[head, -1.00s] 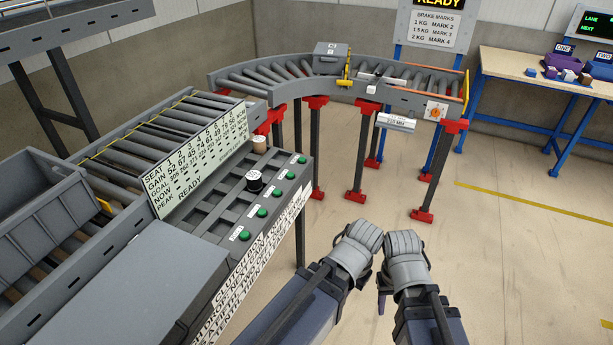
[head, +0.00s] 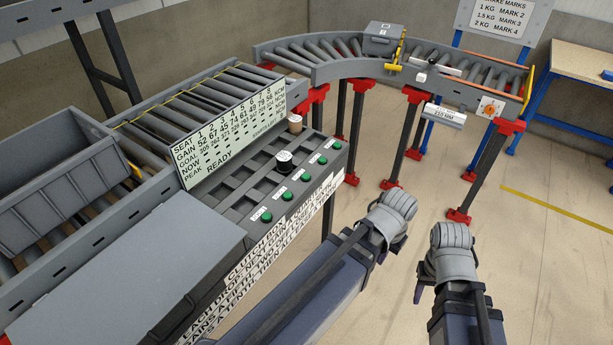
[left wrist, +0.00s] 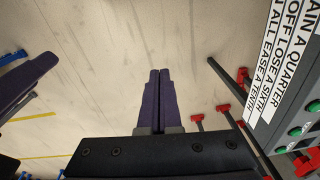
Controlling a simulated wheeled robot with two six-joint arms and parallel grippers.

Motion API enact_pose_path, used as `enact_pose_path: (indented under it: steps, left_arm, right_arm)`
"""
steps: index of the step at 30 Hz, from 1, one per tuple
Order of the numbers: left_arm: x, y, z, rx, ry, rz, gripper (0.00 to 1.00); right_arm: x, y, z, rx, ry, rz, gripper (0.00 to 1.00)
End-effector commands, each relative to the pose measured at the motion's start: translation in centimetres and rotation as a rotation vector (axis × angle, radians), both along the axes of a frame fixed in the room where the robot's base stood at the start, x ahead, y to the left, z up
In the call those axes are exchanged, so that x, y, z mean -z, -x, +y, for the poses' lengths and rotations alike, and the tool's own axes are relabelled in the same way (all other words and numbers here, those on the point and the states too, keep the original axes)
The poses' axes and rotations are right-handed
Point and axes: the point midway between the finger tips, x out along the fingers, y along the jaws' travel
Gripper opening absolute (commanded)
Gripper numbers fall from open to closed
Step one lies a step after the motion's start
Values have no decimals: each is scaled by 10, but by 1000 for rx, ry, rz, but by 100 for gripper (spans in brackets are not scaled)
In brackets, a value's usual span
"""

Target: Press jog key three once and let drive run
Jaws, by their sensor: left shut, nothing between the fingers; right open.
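A grey control box (head: 235,200) stands at the left in the head view. Its front edge carries a row of green keys with small white labels that I cannot read clearly. The middle green key (head: 305,177) sits between two on each side. Two green keys (left wrist: 295,131) also show at the right edge of the left wrist view. My left gripper (head: 395,212) is to the right of the box, apart from the keys; its purple fingers (left wrist: 160,90) are together and empty. My right gripper (head: 450,250) is further right, open, its fingers mostly hidden.
A display panel (head: 230,137) on the box reads READY. A black-and-white knob (head: 284,160) and a tan peg (head: 295,123) stand on the box. The curved roller conveyor (head: 330,68) on red-footed legs lies behind. Open floor (head: 550,240) is at the right.

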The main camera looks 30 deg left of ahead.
Motion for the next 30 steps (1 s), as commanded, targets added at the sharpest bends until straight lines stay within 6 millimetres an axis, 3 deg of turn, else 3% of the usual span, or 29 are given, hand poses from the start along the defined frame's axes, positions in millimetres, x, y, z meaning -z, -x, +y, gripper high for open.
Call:
enact_pose_path:
  steps: [1,6,12,18,21,25,30]
  left_arm:
    - [0,-31,18,-86,39,-48,0]
    - [-11,-117,96,-383,178,-247,0]
    - [-32,-181,205,-687,294,-466,0]
    - [-51,-206,295,-891,358,-627,0]
    - [-58,-210,323,-951,376,-678,0]
    - [-63,-212,343,-992,386,-713,0]
    - [-64,-212,347,-1003,391,-723,0]
  right_arm:
    - [1,0,0,0,0,0,47]
    - [1,0,0,0,0,0,47]
    - [2,0,0,0,0,0,47]
    - [3,0,0,0,0,0,47]
    - [3,0,0,0,0,0,47]
    - [3,0,0,0,0,0,47]
    - [3,0,0,0,0,0,47]
